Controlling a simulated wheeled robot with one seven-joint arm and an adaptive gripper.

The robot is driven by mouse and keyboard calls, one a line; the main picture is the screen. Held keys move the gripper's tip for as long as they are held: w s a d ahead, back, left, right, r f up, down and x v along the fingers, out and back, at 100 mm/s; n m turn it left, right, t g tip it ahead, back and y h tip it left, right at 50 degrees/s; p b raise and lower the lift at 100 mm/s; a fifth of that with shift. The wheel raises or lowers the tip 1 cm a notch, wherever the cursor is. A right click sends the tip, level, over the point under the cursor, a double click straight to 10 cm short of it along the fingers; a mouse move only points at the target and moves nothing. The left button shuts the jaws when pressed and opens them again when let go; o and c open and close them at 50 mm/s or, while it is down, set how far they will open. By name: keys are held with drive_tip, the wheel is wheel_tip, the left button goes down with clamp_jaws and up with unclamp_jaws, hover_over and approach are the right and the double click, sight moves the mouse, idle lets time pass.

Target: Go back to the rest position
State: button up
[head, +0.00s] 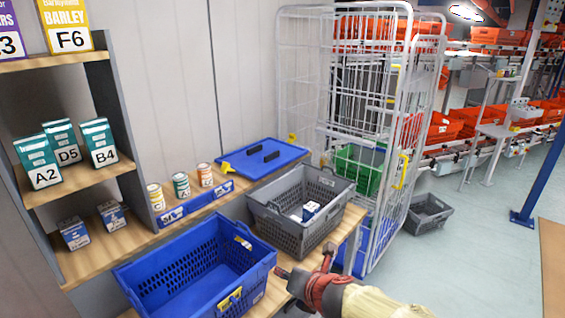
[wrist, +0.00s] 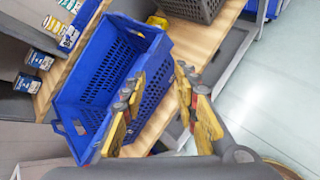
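My gripper (wrist: 160,105) shows in the wrist view with its two yellow-padded fingers spread apart and nothing between them. It is close to the near right side of the blue crate (wrist: 70,108), by the edge of the wooden table. In the head view my gripper (head: 308,275) is seen from behind at the lower middle, in front of the table, between the blue crate (head: 148,272) and the grey crate (head: 272,228). The blue crate looks empty. The grey crate holds a small blue-and-white box (head: 310,210).
A wooden shelf (head: 85,185) with labelled boxes stands at the left. Several cans (head: 181,186) stand behind the crates, beside a blue lid (head: 263,158). A wire roll cage (head: 375,130) stands behind the table.

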drive_tip(key=s+d+m+g+h, duration=0.1)
drive_tip(key=s+d+m+h, duration=0.25)
drive_tip(key=d+m, duration=0.65)
drive_tip(key=s+d+m+g+h, duration=0.1)
drive_tip(key=s+d+m+h, duration=0.25)
drive_tip(key=d+m, duration=0.55)
drive_tip(key=s+r+m+g+y, duration=0.1)
drive_tip(key=s+r+m, duration=0.1)
drive_tip(key=s+m, duration=0.5)
drive_tip(key=s+a+r+m+g+y, duration=0.1)
drive_tip(key=s+m+y, duration=0.1)
drive_tip(key=s+m, duration=0.5)
drive_tip(key=shift+s+a+r+m, duration=0.25)
drive_tip(key=shift+s+r+m, duration=0.05)
drive_tip(key=shift+r, duration=0.05)
